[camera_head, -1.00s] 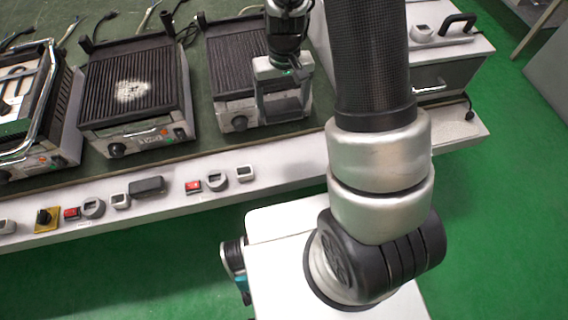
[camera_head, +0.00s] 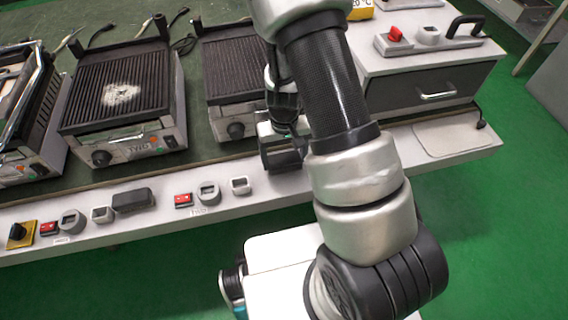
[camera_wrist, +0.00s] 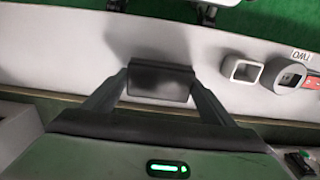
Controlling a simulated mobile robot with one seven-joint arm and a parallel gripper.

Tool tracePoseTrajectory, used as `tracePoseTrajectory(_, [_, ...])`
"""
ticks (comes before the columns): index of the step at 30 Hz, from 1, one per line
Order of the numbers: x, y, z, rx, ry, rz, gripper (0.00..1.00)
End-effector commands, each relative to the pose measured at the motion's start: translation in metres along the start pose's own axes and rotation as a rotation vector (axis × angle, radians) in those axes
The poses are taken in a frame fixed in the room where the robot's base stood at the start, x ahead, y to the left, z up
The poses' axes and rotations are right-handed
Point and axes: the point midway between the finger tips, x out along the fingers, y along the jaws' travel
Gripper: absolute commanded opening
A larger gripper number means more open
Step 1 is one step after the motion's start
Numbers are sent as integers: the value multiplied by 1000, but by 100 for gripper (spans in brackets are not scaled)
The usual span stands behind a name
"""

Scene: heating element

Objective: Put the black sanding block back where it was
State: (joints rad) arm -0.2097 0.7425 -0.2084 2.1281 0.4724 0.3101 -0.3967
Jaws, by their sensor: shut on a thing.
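My gripper (camera_head: 283,150) is above the light front ledge of the bench, in front of the right-hand grill (camera_head: 240,85). In the wrist view my gripper (camera_wrist: 160,85) is shut on a dark, rectangular block, the black sanding block (camera_wrist: 160,80), held between the fingertips. A shadow falls on the pale ledge around it. In the head view the held block is hard to make out against the dark fingers. I cannot tell whether it touches the ledge.
A black block-shaped item (camera_head: 133,199) lies on the ledge further left. A red switch (camera_head: 183,199), a grey round control (camera_head: 209,192) and a small grey socket (camera_head: 240,185) sit left of my gripper. A grey drawer unit (camera_head: 430,80) stands right. Ledge (camera_head: 455,138) is clear there.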

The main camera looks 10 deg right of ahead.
Motion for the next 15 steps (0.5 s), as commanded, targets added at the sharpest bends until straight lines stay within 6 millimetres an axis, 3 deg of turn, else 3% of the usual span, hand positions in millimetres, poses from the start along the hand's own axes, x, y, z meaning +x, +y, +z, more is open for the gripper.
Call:
tracePoseTrajectory(1, [12, 0, 1, 1, -3, 0, 60])
tracePoseTrajectory(4, [24, 0, 1, 0, -2, -1, 60])
tracePoseTrajectory(15, [28, 0, 0, 0, -1, -1, 60])
